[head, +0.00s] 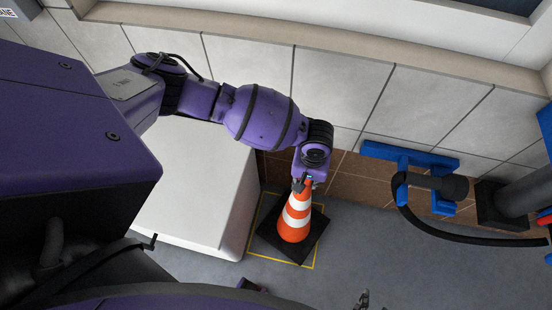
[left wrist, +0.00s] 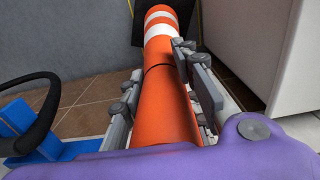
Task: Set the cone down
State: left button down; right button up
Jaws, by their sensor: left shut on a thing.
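The orange cone (head: 294,219) with white bands stands roughly upright on its dark square base (head: 266,241). The base lies over a yellow square outline (head: 316,254) on the floor and is turned relative to it. I cannot tell whether it touches the floor. My left gripper (head: 299,184) is shut on the cone's top from above. In the left wrist view, the fingers of the left gripper (left wrist: 165,95) lie on both sides of the orange cone (left wrist: 160,75). Grey finger parts, apparently my right gripper (head: 363,299), show at the bottom edge; their opening is unclear.
A white box-like unit (head: 195,190) stands just left of the cone. A tiled wall (head: 340,90) with a brown lower band is behind. A blue bracket (head: 410,155) with a black hose (head: 425,226) is at right. Grey floor (head: 370,250) is clear right of the cone.

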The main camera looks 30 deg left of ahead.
pick_arm(q)
jog(key=shift+w+d+f, duration=0.1)
jog(key=shift+w+f, duration=0.1)
jog(key=shift+f, duration=1.05)
pick_arm(e)
jog(key=shift+s+f, duration=0.25)
jog(key=shift+f, duration=0.1)
pick_arm(q)
jog(key=c, duration=1.3)
grip_release()
jog(key=shift+s+f, duration=0.1)
jog(key=shift+s, duration=0.05)
jog(key=shift+c, duration=0.2)
pick_arm(e)
jog(key=shift+s, duration=0.1)
pick_arm(q)
notch_tip(320, 180, up, 11)
jog(key=shift+f+p, duration=0.1)
jog(key=shift+p, duration=0.65)
jog(key=shift+r, duration=0.65)
pick_arm(e)
jog(key=shift+w+r, duration=0.2)
jog(key=shift+r, duration=0.8)
jog(key=shift+w+r, duration=0.1)
jog(key=shift+w, duration=0.05)
